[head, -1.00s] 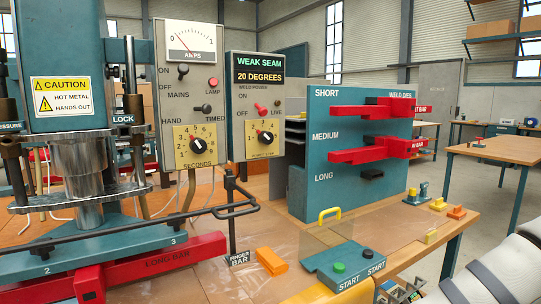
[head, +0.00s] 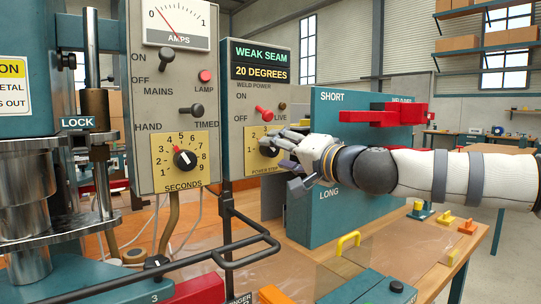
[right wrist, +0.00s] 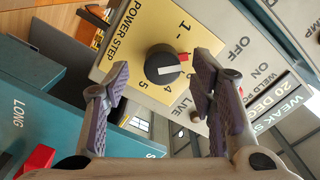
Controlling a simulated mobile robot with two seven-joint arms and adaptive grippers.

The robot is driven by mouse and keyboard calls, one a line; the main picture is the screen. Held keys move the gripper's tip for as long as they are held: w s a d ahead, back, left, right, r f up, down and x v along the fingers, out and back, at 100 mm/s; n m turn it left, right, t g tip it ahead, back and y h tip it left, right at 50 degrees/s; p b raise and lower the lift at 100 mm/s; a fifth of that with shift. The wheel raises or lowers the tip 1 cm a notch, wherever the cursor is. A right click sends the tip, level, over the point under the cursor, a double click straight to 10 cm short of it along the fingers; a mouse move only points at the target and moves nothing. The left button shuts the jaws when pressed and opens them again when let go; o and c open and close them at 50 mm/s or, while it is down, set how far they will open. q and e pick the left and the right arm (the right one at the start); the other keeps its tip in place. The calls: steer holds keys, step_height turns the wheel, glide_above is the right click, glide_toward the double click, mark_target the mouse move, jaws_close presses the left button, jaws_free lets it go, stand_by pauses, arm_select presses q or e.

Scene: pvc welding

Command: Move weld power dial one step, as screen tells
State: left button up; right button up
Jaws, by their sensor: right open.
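The screen (head: 261,62) reads WEAK SEAM in green and 20 DEGREES in yellow. The weld power dial, a black knob with a white bar on a yellow POWER STEP plate, shows in the right wrist view (right wrist: 163,66); a red mark is at its edge. In the head view my right gripper (head: 283,165) is in front of this dial and partly hides it. In the right wrist view its two purple-padded fingers are apart and empty, either side of the knob's outline; I cannot tell whether they touch it. My left gripper is not in view.
Left of the dial stands the SECONDS dial (head: 184,158) on the timer box, below the AMPS meter (head: 177,24). The red weld power switch (head: 264,112) is just above the dial. A teal rack (head: 330,225) with red bars stands behind my right forearm. A black rail (head: 245,250) runs in front.

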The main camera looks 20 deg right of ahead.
steer(key=shift+x, duration=1.45)
steer(key=shift+r, duration=0.15)
steer(key=c, duration=1.1)
steer(key=shift+c, duration=0.2)
steer(key=shift+m, duration=0.4)
steer(key=m, duration=0.3)
steer(key=shift+m, duration=2.5)
